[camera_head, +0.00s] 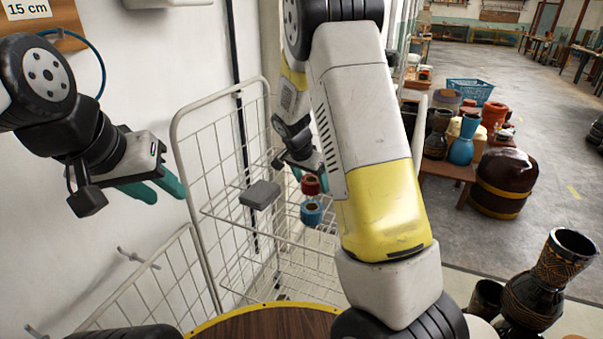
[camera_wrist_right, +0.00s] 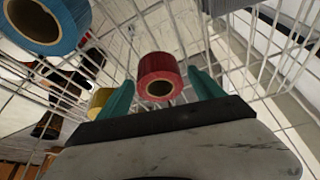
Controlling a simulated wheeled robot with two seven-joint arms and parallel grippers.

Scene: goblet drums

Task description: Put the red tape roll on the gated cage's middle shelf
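The red tape roll (camera_head: 312,184) is at the wire cage (camera_head: 228,130), just beside my right gripper (camera_head: 303,174). In the right wrist view the red roll (camera_wrist_right: 160,72) lies ahead of and between the teal fingertips of my right gripper (camera_wrist_right: 161,84). The fingers are apart, with narrow gaps showing on both sides of the roll. What supports the roll is hard to tell. A blue tape roll (camera_head: 311,212) is just below it in the head view. My left gripper (camera_head: 160,188) is open and empty in front of the white wall, left of the cage.
A grey box-like object (camera_head: 260,194) is at the cage's left side. The gate panel (camera_head: 150,285) stands swung out to the left. A yellow roll (camera_wrist_right: 100,101) shows in the wrist view. My right arm hides part of the cage. Drums (camera_head: 505,180) stand at right.

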